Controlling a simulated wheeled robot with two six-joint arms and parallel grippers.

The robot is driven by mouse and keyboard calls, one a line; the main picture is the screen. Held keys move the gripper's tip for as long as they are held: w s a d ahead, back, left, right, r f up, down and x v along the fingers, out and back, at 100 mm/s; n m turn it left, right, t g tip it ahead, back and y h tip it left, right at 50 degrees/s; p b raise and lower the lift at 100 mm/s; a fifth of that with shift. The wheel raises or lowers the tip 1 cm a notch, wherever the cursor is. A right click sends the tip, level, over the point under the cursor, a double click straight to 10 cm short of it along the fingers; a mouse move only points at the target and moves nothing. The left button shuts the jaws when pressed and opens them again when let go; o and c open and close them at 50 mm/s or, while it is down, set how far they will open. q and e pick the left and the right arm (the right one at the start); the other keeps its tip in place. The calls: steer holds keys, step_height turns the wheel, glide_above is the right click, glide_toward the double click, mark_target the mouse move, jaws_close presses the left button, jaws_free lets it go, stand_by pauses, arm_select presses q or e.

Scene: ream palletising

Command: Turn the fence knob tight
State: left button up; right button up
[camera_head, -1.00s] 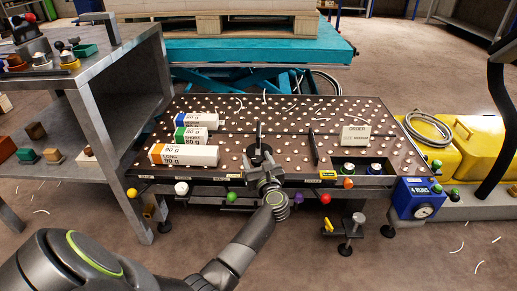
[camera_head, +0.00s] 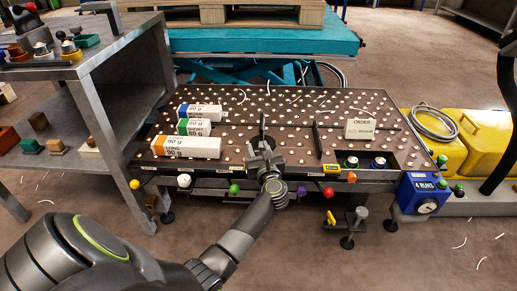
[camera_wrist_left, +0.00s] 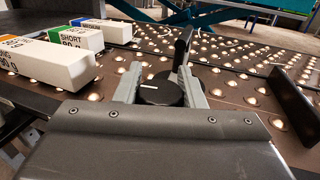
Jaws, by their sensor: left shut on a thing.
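The fence knob is a round black knob with a white line (camera_wrist_left: 160,90), seen in the left wrist view between the jaws. My left gripper (camera_wrist_left: 160,92) is shut on the knob, one finger on each side of it. In the head view my left gripper (camera_head: 264,156) reaches over the front part of the ball table and hides most of the knob. An upright dark fence plate (camera_wrist_left: 183,50) stands just behind the knob. A second dark plate (camera_head: 317,138) stands to the right. My right gripper is not in view.
Three labelled reams, blue (camera_head: 200,111), green (camera_head: 196,127) and orange (camera_head: 187,147), lie on the left of the ball table (camera_head: 345,105). An order card (camera_head: 360,129) stands at right. A grey shelf bench (camera_head: 110,55) borders the left.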

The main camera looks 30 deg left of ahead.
arm_select(q)
steer(key=shift+r+m+t+h+p, duration=0.15)
steer(key=shift+m+t+h+p, duration=0.25)
steer(key=shift+m+t+h, duration=0.15)
steer(key=shift+t+h, duration=0.25)
steer(key=o, duration=1)
steer(key=shift+d+f, duration=0.15)
steer(key=shift+f, duration=0.05)
